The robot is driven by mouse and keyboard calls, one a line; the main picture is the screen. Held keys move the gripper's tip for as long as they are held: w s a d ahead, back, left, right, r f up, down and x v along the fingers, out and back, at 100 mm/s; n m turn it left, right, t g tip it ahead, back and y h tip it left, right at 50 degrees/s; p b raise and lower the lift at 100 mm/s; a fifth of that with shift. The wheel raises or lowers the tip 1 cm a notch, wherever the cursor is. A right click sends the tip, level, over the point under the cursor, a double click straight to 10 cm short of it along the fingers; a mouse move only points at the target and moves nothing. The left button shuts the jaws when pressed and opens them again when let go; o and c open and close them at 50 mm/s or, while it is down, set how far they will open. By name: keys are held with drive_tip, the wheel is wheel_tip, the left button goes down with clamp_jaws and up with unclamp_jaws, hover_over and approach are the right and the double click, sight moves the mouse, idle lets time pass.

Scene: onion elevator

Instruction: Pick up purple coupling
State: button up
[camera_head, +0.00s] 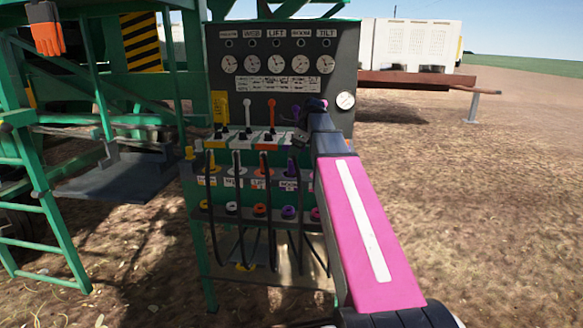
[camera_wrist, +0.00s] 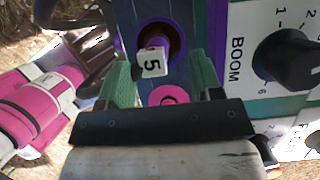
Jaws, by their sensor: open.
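A purple coupling (camera_head: 292,171) with a black hose sits in the upper row of the rack in the head view, partly beside my pink arm. A purple ring (camera_head: 288,212) shows in the row below it. In the wrist view a purple ring with a dark brown centre (camera_wrist: 178,36) faces me, with a white block marked 5 (camera_wrist: 152,62) in front of it. My gripper (camera_wrist: 161,75) has its green fingers spread to either side of this block. Nothing is visibly held between them. In the head view my arm hides the gripper's fingers.
A black gauge panel (camera_head: 268,92) stands above the rack, with levers between. Other coloured couplings and hanging hoses crowd the left. A black BOOM knob (camera_wrist: 290,58) and a pink ring (camera_wrist: 168,95) are close to the gripper. Open ground lies right.

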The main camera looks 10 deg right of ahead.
sight(290, 173)
drive_tip(key=x, duration=0.5)
drive_tip(key=shift+s, duration=0.4)
clamp_jaws()
